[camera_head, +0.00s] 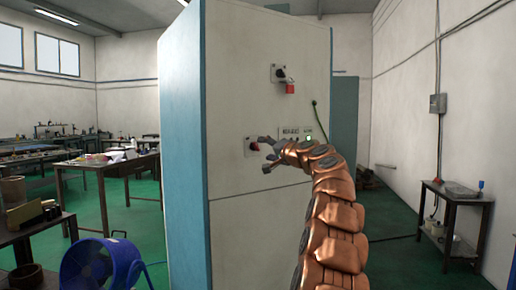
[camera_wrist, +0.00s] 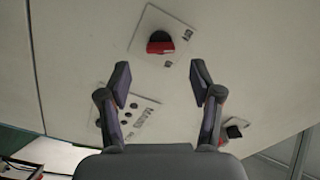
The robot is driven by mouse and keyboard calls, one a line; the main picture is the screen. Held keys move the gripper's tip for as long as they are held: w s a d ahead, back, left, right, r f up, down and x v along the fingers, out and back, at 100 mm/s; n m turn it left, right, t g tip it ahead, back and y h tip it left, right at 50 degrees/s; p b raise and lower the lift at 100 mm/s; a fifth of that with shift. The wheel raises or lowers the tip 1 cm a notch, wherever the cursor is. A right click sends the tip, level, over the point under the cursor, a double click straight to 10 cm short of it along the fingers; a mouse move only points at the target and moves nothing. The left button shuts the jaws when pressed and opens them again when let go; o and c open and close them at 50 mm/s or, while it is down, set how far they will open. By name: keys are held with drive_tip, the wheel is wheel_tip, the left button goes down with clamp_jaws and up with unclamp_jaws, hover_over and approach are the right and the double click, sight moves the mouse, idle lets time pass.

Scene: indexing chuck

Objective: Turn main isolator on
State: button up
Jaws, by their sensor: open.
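A tall cabinet (camera_head: 265,95) with a pale front and blue side stands in the middle. On its front is a red rotary switch (camera_head: 254,146) on a light square plate. In the wrist view, its red handle (camera_wrist: 160,47) sits on a black round base, lying crosswise. My gripper (camera_head: 264,154) is open in front of this switch. In the wrist view the two fingertips of my gripper (camera_wrist: 160,78) are spread apart, with the handle beyond the gap. I see no contact. Which switch is the main isolator is not readable.
Higher on the cabinet is another switch with a black handle and red part (camera_head: 284,78). A blue fan (camera_head: 100,265) and a metal side table (camera_head: 455,197) stand apart.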

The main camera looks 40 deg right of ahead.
sight(257, 147)
drive_tip(key=shift+w+d+p, duration=0.25)
drive_tip(key=shift+w+p, duration=0.35)
drive_tip(key=shift+w, duration=0.85)
drive_tip(key=shift+w+d+p, duration=0.2)
drive_tip(key=shift+w+p, duration=0.35)
drive_tip(key=shift+w, duration=0.85)
drive_tip(key=c, duration=1.1)
